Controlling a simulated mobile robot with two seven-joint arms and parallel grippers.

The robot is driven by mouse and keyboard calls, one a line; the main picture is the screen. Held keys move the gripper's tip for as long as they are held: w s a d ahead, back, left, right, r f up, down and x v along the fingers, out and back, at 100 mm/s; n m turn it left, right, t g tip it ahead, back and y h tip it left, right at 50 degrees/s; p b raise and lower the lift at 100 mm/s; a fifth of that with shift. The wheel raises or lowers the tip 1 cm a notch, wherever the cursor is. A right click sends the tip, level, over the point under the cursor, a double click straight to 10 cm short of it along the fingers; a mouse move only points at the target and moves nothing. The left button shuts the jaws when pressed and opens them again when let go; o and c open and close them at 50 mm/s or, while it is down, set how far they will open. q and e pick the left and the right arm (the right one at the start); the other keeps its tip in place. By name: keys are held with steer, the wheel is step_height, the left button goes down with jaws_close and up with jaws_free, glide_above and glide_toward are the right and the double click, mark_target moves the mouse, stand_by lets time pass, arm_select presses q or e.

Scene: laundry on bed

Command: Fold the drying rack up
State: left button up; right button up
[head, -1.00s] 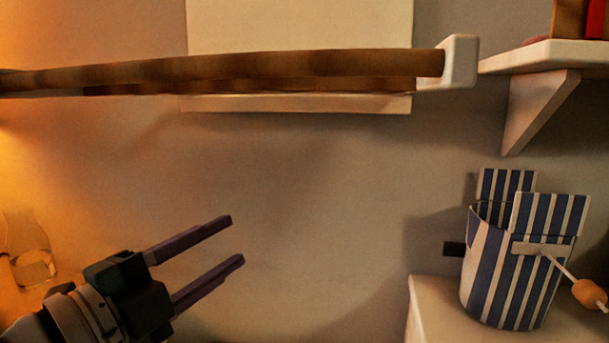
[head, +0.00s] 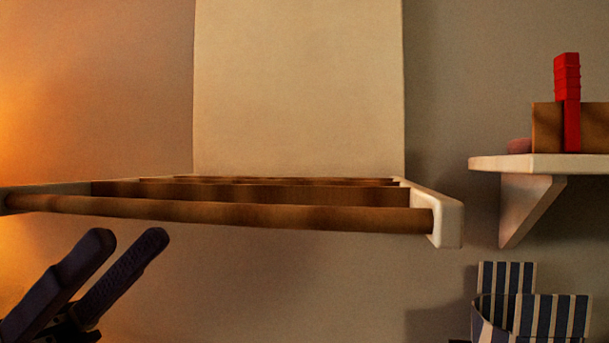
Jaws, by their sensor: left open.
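The drying rack (head: 447,222) juts out from the wall in the head view, with brown wooden bars between white side arms. It is unfolded and about level, seen nearly edge-on. A tall pale panel (head: 298,90) stands upright on the wall behind it. My left gripper (head: 128,240) is at the lower left, below the rack's front bar near its left end. Its two dark fingers are apart, point up and to the right, and hold nothing. It looks apart from the bar. My right gripper is not in view.
A white wall shelf (head: 560,165) on a bracket stands right of the rack, with a red object (head: 568,100) and a brown box (head: 545,127) on it. A blue-and-white striped container (head: 530,312) is below. The wall under the rack is clear.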

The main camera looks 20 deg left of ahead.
mark_target(160, 212)
arm_select(q)
steer(key=p+x, duration=0.2)
steer(key=x, duration=0.3)
steer(key=shift+c, duration=0.2)
jaws_close()
stand_by(1.1)
